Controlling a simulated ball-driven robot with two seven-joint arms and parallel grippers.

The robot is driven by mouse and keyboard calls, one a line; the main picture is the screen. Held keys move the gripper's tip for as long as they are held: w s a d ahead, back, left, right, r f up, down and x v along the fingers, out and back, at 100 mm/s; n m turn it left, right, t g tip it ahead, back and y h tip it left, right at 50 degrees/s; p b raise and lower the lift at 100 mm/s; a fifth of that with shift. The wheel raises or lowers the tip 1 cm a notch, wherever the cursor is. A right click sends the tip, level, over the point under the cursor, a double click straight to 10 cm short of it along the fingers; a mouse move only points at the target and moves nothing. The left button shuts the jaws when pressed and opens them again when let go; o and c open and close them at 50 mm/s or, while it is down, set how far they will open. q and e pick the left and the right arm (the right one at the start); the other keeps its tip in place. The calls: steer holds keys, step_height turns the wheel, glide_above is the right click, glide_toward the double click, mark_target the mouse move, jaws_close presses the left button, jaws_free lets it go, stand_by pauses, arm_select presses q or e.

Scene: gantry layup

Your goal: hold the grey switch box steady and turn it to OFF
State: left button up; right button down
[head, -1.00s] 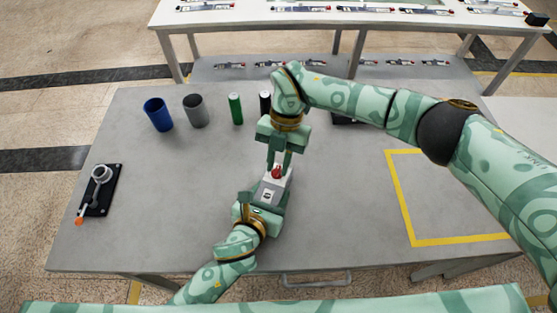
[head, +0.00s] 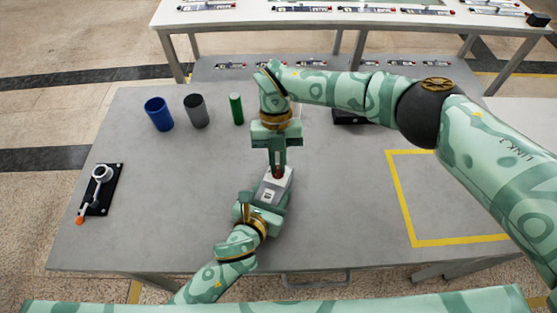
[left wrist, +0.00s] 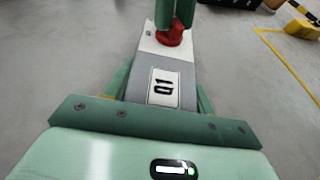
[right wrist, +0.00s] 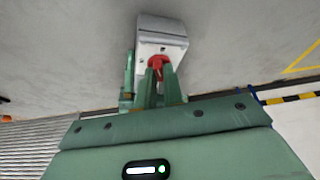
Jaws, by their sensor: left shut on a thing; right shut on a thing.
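The grey switch box (head: 269,193) stands on the table near its middle, with a pale top face and a label reading 01, seen in the left wrist view (left wrist: 164,87). Its red knob (left wrist: 170,36) is at the far end. My left gripper (head: 266,203) is shut on the box's body from the near side. My right gripper (head: 278,168) comes from the far side and is shut on the red knob, which also shows between its fingers in the right wrist view (right wrist: 158,63). The fingers hide part of the knob, and I cannot read its setting.
A blue cup (head: 159,114), a grey cup (head: 196,111) and a green cylinder (head: 236,109) stand at the back left. A black base with an orange-tipped lever (head: 99,190) is at the left. A yellow-outlined area (head: 450,200) at the right is empty.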

steer(key=n, duration=0.2)
steer(key=n+h, duration=0.1)
steer(key=n, duration=0.1)
steer(key=n+h, duration=0.1)
steer(key=n, duration=0.1)
steer(key=shift+a+n+t, duration=0.25)
steer(key=shift+n+t, duration=0.05)
steer(key=shift+t, duration=0.1)
steer(key=n+t+h, duration=0.1)
steer(key=n, duration=0.2)
steer(key=n+h, duration=0.1)
steer(key=n, duration=0.2)
steer(key=shift+s+a+t, duration=0.1)
steer(key=shift+s+t, duration=0.05)
steer(key=shift+t, duration=0.25)
steer(key=shift+n, duration=0.3)
steer(key=c, duration=1.5)
jaws_free()
steer(key=v, duration=1.2)
steer(key=shift+s, duration=0.1)
arm_select(q)
steer(key=o, duration=1.2)
